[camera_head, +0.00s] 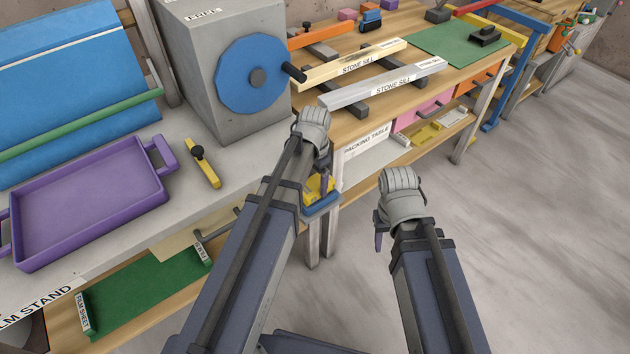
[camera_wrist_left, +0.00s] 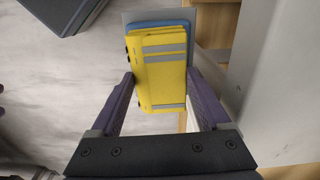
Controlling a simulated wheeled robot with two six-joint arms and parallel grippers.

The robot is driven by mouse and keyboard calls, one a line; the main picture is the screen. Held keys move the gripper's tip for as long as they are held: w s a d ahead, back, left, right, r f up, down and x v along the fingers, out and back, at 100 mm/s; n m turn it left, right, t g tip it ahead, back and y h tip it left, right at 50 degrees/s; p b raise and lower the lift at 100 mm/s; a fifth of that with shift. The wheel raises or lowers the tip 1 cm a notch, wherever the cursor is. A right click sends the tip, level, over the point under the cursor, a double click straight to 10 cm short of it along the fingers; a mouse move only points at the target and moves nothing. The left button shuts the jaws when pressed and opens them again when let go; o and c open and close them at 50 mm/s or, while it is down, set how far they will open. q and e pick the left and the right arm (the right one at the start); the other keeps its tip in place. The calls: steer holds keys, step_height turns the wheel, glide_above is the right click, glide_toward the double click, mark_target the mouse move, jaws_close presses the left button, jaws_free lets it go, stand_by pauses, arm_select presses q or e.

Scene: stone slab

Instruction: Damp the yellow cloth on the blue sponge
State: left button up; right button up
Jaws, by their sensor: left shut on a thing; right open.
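My left gripper (camera_wrist_left: 160,88) is shut on the yellow cloth (camera_wrist_left: 165,86), a folded piece with grey bands, gripped from both sides. The blue sponge (camera_wrist_left: 150,27) shows as a strip behind the cloth's far edge; the cloth hides the rest. In the head view, the cloth (camera_head: 312,190) and a blue edge (camera_head: 323,204) show beside my left forearm at the bench end. I cannot tell whether cloth and sponge touch. My right gripper (camera_head: 379,238) is open and empty over the floor, mostly hidden by its wrist.
A purple tray (camera_head: 90,205) and a yellow-handled tool (camera_head: 205,165) lie on the grey bench. A grey box with a blue wheel (camera_head: 240,78) stands behind. The packing table (camera_head: 375,120) holds stone sills. The floor (camera_head: 540,220) at right is clear.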

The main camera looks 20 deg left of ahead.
mark_target(315, 184)
arm_select(q)
steer(key=shift+f+b, duration=0.55)
stand_by(1.6)
step_height(315, 184, up, 7)
steer(key=p, duration=0.7)
steer(key=shift+r, duration=0.1)
stand_by(0.6)
step_height(315, 184, up, 4)
steer(key=p, duration=0.4)
